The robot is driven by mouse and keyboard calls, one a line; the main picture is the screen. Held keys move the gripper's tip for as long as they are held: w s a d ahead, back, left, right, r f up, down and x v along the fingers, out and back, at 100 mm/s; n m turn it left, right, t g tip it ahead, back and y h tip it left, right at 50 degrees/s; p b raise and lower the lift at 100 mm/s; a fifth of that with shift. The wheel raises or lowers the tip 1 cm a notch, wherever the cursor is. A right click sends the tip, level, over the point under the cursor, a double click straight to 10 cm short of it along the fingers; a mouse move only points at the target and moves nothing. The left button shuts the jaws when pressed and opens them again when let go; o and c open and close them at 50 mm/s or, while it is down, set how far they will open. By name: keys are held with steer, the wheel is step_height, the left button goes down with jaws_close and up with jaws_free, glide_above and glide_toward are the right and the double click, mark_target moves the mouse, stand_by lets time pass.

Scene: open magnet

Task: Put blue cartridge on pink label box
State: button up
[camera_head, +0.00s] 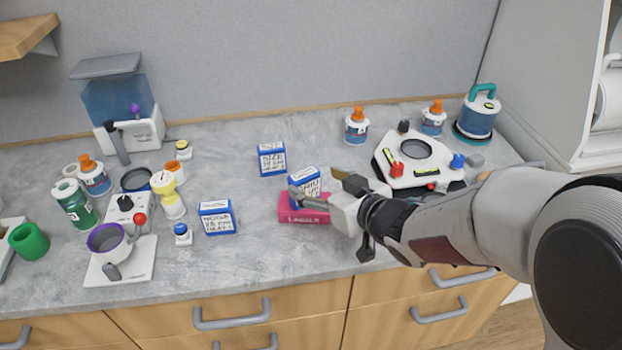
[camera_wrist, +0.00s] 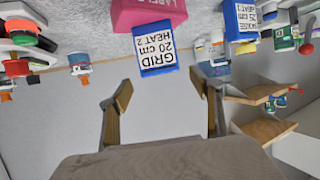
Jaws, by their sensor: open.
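A blue cartridge (camera_head: 307,174) with a white label sits on top of the pink label box (camera_head: 290,210), near the middle of the counter. In the wrist view the cartridge (camera_wrist: 156,50) shows its printed label upside down, against the pink box (camera_wrist: 148,13). My gripper (camera_head: 318,186) is open, with its fingers spread apart. In the wrist view the gripper (camera_wrist: 163,88) has nothing between its fingertips, and the cartridge lies beyond them. In the head view a finger hides part of the cartridge, and my gripper hides the pink box's right end.
Two similar blue boxes stand nearby, one behind (camera_head: 271,159) and one to the left (camera_head: 217,218). A white device (camera_head: 416,158) is at the right. Bottles and a scale-like appliance (camera_head: 121,262) crowd the left. The counter's front edge is clear.

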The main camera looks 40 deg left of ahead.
steer(key=shift+v, duration=2.95)
steer(key=shift+w, duration=0.1)
steer(key=w+d+r+m+t+h, duration=0.2)
steer(key=w+d+r+m+h, duration=0.15)
steer(key=d, duration=0.65)
steer(key=w+d+r+m+t+h, duration=0.2)
steer(key=w+d+t+h, duration=0.15)
steer(key=d, duration=0.65)
steer(key=s+d+r+m+g+h, duration=0.1)
steer(key=s+d+m+h, duration=0.1)
steer(key=d, duration=0.5)
steer(key=s+d+m+h, duration=0.2)
steer(key=d, duration=0.5)
steer(key=s+d+m+g, duration=0.1)
steer(key=s+d, duration=0.2)
steer(key=s, duration=0.3)
steer(key=s+d+f+m+g+h, duration=0.1)
steer(key=s+d+g, duration=0.1)
steer(key=s, duration=0.5)
steer(key=s+d+f+m+g, duration=0.1)
steer(key=s+d+m, duration=0.1)
steer(key=s+d, duration=0.2)
steer(key=shift+s+d+h, duration=0.3)
steer(key=shift+s+d, duration=0.1)
steer(key=shift+s, duration=0.75)
